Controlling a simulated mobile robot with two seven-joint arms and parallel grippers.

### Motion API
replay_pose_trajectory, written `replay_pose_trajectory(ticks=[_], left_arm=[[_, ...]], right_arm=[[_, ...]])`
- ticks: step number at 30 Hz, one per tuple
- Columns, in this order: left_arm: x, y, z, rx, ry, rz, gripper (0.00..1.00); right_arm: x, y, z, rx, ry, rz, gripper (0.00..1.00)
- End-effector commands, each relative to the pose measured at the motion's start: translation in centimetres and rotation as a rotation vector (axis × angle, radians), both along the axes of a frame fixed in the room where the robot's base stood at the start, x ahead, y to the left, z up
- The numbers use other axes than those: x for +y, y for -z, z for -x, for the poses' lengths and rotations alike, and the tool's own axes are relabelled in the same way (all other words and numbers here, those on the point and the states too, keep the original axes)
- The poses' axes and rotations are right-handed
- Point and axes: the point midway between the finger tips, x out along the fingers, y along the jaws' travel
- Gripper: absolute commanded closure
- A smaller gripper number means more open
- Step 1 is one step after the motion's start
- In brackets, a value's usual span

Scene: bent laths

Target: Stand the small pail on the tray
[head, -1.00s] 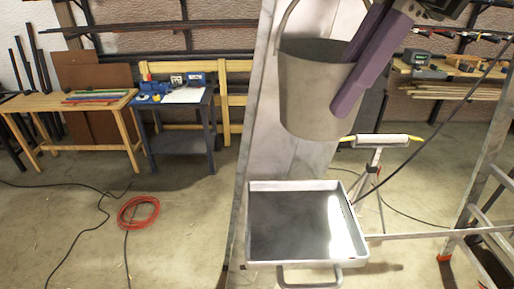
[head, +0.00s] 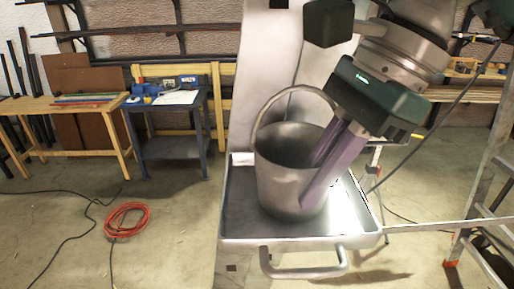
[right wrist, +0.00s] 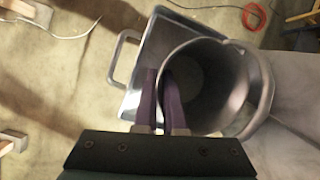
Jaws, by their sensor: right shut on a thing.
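The small pail (head: 283,175) is a grey metal bucket with its handle raised. It is upright, low over or on the metal tray (head: 235,222); I cannot tell whether its base touches. My right gripper (head: 312,182) is shut on the pail's wall near the rim, one finger inside and one outside. In the right wrist view the pail (right wrist: 238,90) shows from above with the gripper (right wrist: 163,90) across its wall, and the tray (right wrist: 158,42) lies below it. My left gripper is not in view.
A ladder (head: 490,190) stands at the right, close to the tray. A workbench (head: 65,115) and a blue table (head: 172,125) stand at the back left. A red cable coil (head: 128,219) and black cables lie on the floor.

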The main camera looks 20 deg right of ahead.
Motion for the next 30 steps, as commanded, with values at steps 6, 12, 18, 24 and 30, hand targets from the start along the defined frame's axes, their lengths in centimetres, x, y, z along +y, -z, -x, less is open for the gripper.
replay_pose_trajectory(ticks=[6, 12, 18, 24, 30], left_arm=[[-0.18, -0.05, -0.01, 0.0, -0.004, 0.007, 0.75], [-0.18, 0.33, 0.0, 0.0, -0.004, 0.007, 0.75], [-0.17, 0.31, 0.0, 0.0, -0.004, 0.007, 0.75], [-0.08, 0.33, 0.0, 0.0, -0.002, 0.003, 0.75], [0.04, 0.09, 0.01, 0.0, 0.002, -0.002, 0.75]], right_arm=[[0.02, -0.07, -0.05, -0.002, 0.0, -0.001, 1.0], [0.0, 0.23, -0.03, -0.002, 0.001, 0.0, 0.88], [0.0, 0.2, -0.03, -0.002, 0.001, 0.0, 0.66], [0.0, 0.2, -0.03, -0.002, 0.001, 0.0, 0.62], [-0.2, -0.48, -0.09, -0.005, 0.002, 0.0, 0.62]])
